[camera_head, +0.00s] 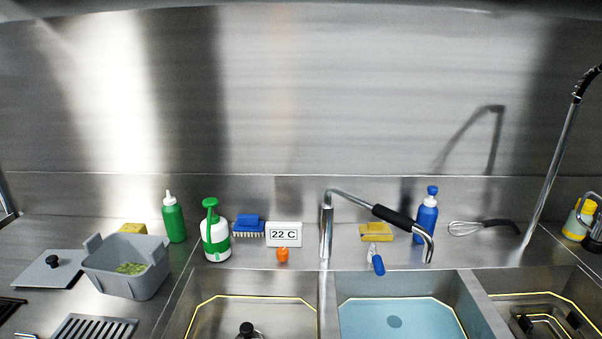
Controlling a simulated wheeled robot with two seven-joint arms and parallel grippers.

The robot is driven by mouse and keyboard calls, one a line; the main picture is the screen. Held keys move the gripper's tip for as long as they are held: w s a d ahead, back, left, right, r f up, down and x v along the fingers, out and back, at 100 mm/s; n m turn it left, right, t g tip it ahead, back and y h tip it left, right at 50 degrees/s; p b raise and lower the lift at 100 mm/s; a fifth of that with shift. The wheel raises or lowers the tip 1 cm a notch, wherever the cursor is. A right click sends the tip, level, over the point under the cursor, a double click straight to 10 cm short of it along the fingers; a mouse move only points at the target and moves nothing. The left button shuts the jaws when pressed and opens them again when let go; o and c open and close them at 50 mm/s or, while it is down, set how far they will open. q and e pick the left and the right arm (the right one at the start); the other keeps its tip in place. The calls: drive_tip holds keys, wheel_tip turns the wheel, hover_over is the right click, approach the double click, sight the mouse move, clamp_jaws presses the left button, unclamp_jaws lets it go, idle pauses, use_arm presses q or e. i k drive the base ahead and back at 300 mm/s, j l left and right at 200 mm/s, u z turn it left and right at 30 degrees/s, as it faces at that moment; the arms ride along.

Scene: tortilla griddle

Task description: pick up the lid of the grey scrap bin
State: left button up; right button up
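A flat grey lid (40,272) with a round black knob (52,261) lies on the counter just left of the bin. The lid's right edge is close to the bin; I cannot tell whether they touch. Neither of my grippers shows in the head view.
A green bottle (174,220) and a yellow sponge (132,228) stand behind the bin. A slotted drain grate (93,327) lies in front of it. Sink basins (255,312) fill the front right, one holding blue water (395,317). A faucet (326,230) rises behind them.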

sight(54, 268)
drive_tip(key=u, duration=1.65)
drive_tip(key=z, duration=0.25)
drive_tip(key=i+j+z, duration=0.15)
drive_tip(key=j+z, duration=0.35)
drive_tip(key=i+j+z, duration=0.15)
drive_tip(key=j+z, duration=0.8)
drive_tip(key=l, duration=0.1)
